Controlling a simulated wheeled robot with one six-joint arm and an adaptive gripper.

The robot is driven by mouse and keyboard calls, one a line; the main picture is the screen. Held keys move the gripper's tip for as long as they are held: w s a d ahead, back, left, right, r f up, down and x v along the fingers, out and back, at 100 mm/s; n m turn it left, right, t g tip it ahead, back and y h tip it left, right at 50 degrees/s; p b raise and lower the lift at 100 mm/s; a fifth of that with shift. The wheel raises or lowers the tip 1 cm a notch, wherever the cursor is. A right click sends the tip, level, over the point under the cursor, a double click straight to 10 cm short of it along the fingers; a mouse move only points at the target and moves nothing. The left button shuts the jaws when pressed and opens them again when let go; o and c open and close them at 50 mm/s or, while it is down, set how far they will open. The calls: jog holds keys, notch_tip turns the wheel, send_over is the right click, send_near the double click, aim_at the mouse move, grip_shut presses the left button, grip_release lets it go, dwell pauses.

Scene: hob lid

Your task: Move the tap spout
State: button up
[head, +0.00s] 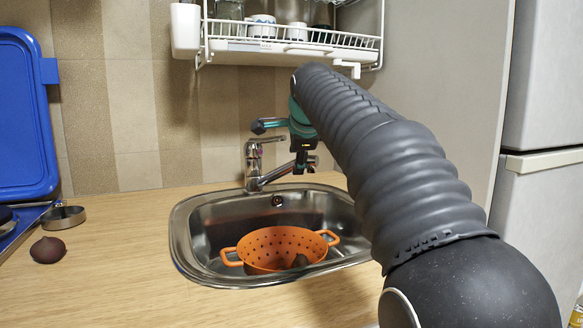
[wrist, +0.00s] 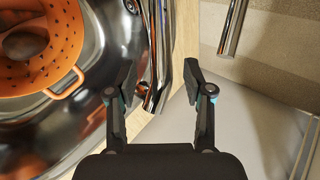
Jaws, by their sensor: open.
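The chrome tap (head: 252,163) stands at the back left edge of the sink, with its lever on top. Its spout (head: 275,176) reaches right from the tap's base. My gripper (head: 301,163) points down at the spout's free end. In the wrist view, the spout (wrist: 161,55) comes down from the top, and its end lies between the open fingers of my gripper (wrist: 162,82). The spout looks close to the left finger; I cannot tell whether they touch. The lever (wrist: 233,28) shows at upper right there.
An orange colander (head: 275,248) sits in the steel sink (head: 198,225). A dish rack (head: 290,42) hangs on the wall above the tap. The counter between is clear.

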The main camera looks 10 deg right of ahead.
aim_at(286, 173)
jog(key=shift+x, duration=2)
